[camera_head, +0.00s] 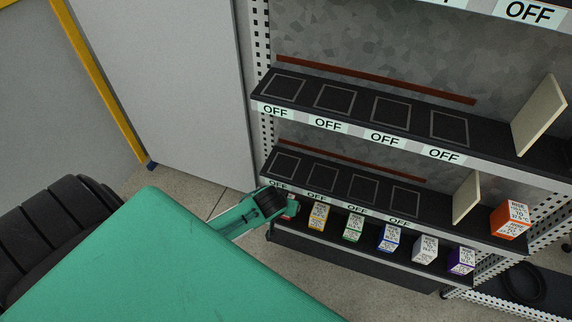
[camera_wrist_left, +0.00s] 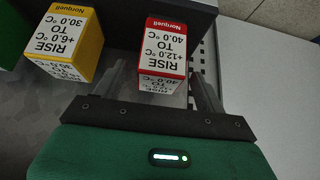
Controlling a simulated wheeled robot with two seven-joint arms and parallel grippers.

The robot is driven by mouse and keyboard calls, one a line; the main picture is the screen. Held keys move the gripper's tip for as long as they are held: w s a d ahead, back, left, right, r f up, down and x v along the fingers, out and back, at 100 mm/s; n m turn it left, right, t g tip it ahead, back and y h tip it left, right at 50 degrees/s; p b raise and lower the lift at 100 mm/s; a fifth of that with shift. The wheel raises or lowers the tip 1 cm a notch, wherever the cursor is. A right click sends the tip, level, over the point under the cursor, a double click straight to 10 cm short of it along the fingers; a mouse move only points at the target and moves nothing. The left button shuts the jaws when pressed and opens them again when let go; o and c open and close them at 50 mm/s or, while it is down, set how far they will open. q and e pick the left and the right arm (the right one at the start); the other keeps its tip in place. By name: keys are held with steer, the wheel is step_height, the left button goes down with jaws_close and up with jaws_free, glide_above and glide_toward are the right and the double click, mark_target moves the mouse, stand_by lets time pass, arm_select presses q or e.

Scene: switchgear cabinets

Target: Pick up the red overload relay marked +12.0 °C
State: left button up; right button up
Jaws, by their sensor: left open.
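The red overload relay (camera_wrist_left: 163,48) is a block with a white label reading "RISE +12.0 °C TO 40.0 °C", upside down in the left wrist view. It stands on the lower shelf, at the left end of a row of relays. In the head view only a sliver of it (camera_head: 292,206) shows beside my gripper. My left gripper (camera_head: 280,205) is open at the relay. In the left wrist view its two fingers (camera_wrist_left: 158,75) lie either side of the relay's near end, with a visible gap on the left. My right gripper is not in view.
A yellow relay (camera_head: 318,216) marked +6.0 °C stands beside the red one. Green (camera_head: 353,228), blue (camera_head: 390,237), white (camera_head: 425,249) and purple (camera_head: 461,261) relays follow to the right. An orange one (camera_head: 510,220) sits higher. Shelves with OFF labels (camera_head: 328,125) rise above.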

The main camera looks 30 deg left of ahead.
arm_select(q)
steer(key=x, duration=0.5)
steer(key=shift+b, duration=0.35)
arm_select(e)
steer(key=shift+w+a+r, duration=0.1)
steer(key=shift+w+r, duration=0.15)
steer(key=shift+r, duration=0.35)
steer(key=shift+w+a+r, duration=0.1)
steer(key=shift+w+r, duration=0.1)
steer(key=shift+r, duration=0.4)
arm_select(q)
steer(key=c, duration=1.2)
